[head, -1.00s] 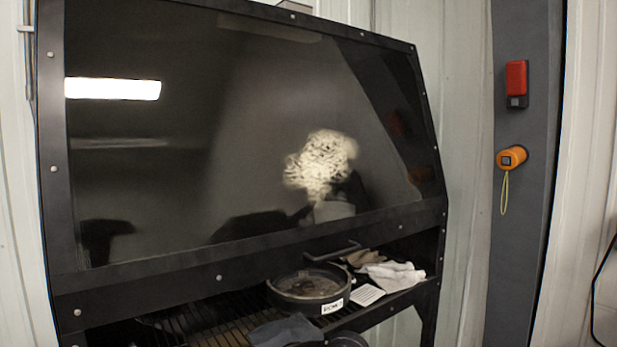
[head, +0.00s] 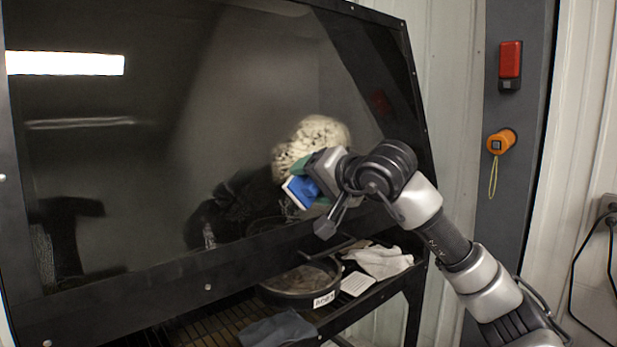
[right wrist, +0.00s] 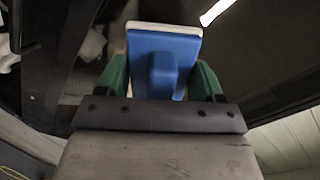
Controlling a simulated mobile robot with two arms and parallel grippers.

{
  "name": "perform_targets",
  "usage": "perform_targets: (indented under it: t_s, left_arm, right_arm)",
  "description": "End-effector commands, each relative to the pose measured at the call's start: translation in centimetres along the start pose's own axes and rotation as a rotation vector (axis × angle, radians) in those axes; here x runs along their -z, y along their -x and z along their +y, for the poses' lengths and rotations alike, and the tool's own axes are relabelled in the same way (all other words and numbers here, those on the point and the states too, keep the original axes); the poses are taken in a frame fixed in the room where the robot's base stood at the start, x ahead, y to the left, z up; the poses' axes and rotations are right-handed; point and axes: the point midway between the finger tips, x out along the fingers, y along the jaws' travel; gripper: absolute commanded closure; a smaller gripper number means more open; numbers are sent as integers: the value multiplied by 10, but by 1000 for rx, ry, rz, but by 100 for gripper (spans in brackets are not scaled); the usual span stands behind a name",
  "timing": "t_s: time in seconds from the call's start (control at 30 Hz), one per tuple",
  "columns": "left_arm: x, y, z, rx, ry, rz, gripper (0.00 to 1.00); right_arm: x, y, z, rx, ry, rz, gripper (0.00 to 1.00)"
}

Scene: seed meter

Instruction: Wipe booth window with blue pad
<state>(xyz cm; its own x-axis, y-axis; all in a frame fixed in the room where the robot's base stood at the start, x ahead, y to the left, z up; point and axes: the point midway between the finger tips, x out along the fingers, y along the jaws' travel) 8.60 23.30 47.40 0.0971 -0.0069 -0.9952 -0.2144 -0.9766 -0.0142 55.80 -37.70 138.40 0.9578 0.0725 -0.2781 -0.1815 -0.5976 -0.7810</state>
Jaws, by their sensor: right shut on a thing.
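The booth window (head: 230,120) is a large dark, tilted, glossy pane in a black frame, filling the left of the head view. A pale speckled smudge (head: 318,133) shows on its lower right part. My right gripper (head: 308,182) is in front of the window just below the smudge, shut on the blue pad (head: 302,191). In the right wrist view the blue pad (right wrist: 163,62) with a white face layer sits between the green fingers. I cannot tell whether the pad touches the glass. My left gripper is not in view.
Below the window, a shelf holds a round black pan (head: 300,284), a white cloth (head: 383,262), a white card (head: 356,284) and a dark grey cloth (head: 277,329). On the grey post at right hang a red device (head: 510,60) and an orange device (head: 500,141).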

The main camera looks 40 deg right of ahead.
Motion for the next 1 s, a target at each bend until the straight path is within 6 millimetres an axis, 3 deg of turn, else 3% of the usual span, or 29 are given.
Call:
perform_targets:
  t_s: [0.6,1.0]
  left_arm:
    - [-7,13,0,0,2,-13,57]
    - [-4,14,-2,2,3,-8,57]
  right_arm:
    - [1,-51,-2,3,-1,0,55]
    - [0,-59,-1,2,2,1,55]
